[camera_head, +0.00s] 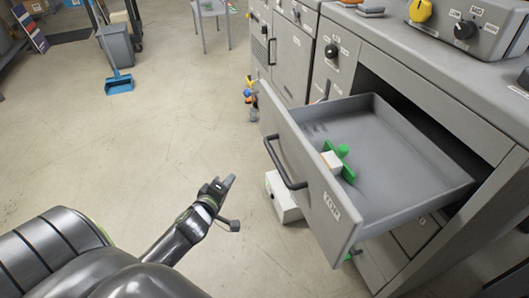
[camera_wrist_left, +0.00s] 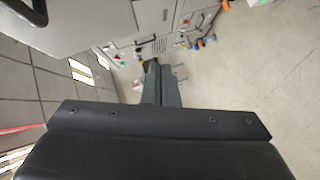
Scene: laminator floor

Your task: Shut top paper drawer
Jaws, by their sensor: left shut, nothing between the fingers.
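The top paper drawer (camera_head: 318,195) of the grey cabinet stands pulled well out in the head view. Its front panel has a black bar handle (camera_head: 281,163) and a white label. A green item with a whitish block (camera_head: 332,161) lies inside the drawer. My left gripper (camera_head: 229,183) is shut and empty, to the left of the drawer front and apart from it. In the left wrist view, the shut fingers (camera_wrist_left: 152,70) point toward the cabinets, and part of a dark handle shows at the upper left. My right gripper is not in view.
A white box (camera_head: 283,197) sits on the floor below the drawer front. A small colourful item (camera_head: 249,94) is at the cabinet's foot. A grey bin (camera_head: 116,45) and blue dustpan (camera_head: 119,83) stand far left. The floor left of the drawer is clear.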

